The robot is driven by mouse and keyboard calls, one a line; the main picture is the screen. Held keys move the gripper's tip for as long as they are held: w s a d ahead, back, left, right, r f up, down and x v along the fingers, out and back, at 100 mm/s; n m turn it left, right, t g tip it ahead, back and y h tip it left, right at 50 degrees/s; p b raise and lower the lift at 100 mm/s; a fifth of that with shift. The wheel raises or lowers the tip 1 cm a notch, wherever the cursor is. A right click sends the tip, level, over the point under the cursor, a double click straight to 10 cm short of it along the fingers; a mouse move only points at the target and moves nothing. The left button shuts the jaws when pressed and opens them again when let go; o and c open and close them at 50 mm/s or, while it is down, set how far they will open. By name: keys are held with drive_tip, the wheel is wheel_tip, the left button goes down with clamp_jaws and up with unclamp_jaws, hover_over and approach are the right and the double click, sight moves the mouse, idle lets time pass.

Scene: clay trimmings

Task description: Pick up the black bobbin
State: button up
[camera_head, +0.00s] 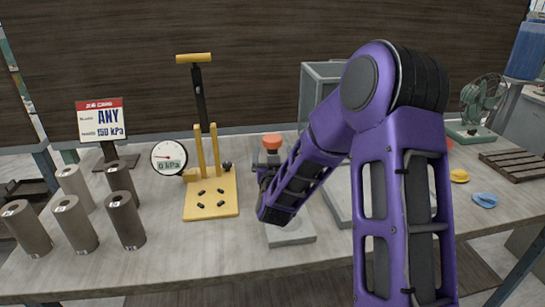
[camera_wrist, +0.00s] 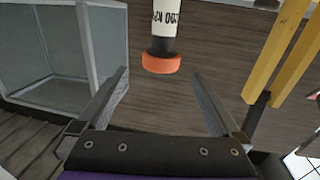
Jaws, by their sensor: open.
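In the wrist view my gripper (camera_wrist: 160,76) is open, its two fingers wide apart with nothing between them. An orange cap (camera_wrist: 161,63) with a black neck (camera_wrist: 162,46) and a white printed label (camera_wrist: 166,17) shows just beyond the fingertips, apart from them. In the head view the orange cap (camera_head: 271,141) stands behind my purple arm, over a grey base (camera_head: 290,236). My arm hides much of that stand, and my fingers are not clear there. I cannot pick out a black bobbin for certain in either view.
A yellow pump stand (camera_head: 222,208) with a dial gauge (camera_head: 169,157) stands left of my arm. Several grey-brown cylinders (camera_head: 124,220) stand at the far left by a sign (camera_head: 101,119). A glass-sided box (camera_head: 318,90) is behind my arm. The front middle of the table (camera_head: 180,262) is clear.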

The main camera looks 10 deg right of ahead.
sight(272, 137)
drive_tip(key=w, duration=0.5)
drive_tip(key=w+d, duration=0.1)
drive_tip(key=w, duration=0.1)
drive_tip(key=shift+w+f, duration=0.15)
drive_tip(key=shift+w, duration=0.2)
clamp_jaws()
